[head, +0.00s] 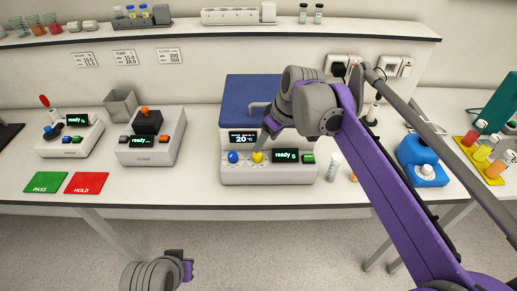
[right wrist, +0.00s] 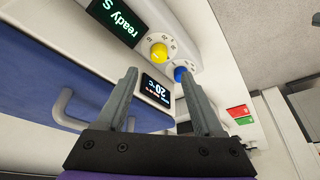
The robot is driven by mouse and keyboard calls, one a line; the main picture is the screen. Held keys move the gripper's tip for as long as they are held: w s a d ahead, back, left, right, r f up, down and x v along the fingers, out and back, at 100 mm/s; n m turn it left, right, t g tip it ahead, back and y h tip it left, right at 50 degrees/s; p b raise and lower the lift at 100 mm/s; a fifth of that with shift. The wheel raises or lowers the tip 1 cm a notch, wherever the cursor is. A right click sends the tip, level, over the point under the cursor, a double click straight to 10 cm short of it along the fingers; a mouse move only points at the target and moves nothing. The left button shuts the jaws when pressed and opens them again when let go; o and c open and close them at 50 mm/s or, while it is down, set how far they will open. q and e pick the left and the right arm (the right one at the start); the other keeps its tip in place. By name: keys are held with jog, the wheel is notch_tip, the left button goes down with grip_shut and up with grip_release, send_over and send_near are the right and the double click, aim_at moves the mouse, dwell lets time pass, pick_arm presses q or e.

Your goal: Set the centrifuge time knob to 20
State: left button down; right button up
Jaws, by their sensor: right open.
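The centrifuge (head: 226,138) is a white box with a blue lid, standing on the bench mid-picture. Its front panel has a blue knob (head: 233,157), a yellow knob (head: 257,156) and a screen reading "ready" (head: 286,155). In the right wrist view the yellow knob (right wrist: 159,52) has small scale numbers around it, and the blue knob (right wrist: 181,74) is beside it. I cannot read either setting. My right gripper (head: 264,141) is open and empty just above the yellow knob; its fingers (right wrist: 156,72) point toward the panel. My left gripper (head: 187,269) is low, away from the bench; its jaws are unclear.
A temperature display (head: 243,137) reads 20°C. A lid handle (head: 258,108) sits close to my right gripper. A white vial (head: 334,166) stands right of the centrifuge. Two other devices (head: 150,155) stand left, behind green (head: 46,182) and red (head: 87,183) mats.

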aim_at(258, 154)
jog(key=x, duration=0.8)
jog(key=shift+w+f, duration=0.25)
grip_shut()
